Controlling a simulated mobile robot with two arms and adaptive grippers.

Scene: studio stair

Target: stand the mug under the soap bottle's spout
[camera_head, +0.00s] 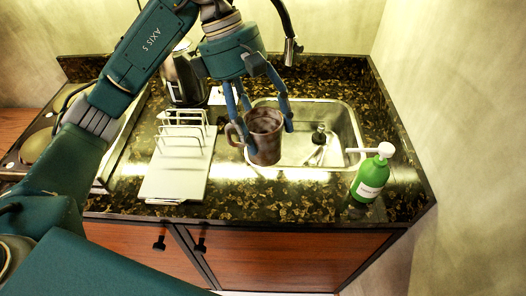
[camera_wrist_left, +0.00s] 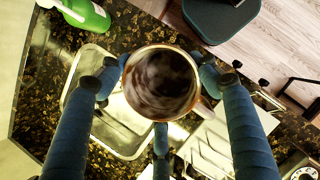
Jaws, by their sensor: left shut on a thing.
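The brown mug (camera_head: 264,138) is upright in my left gripper (camera_head: 262,120), whose fingers are closed around it. In the head view it appears over the front left of the sink, with its handle to the left. The left wrist view looks down into the dark mug (camera_wrist_left: 160,84) between the fingers (camera_wrist_left: 158,90). The green soap bottle (camera_head: 370,178) stands on the counter right of the sink. Its white spout points left, and the mug is well left of it. The bottle also shows in the left wrist view (camera_wrist_left: 84,14). My right gripper is not seen.
The steel sink (camera_head: 340,118) holds a small dark-topped item (camera_head: 318,134). A white dish rack (camera_head: 172,178) stands to its left, with a kettle (camera_head: 184,78) behind. A black faucet (camera_head: 290,45) hangs over the sink. Counter in front of the sink (camera_head: 290,200) is clear.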

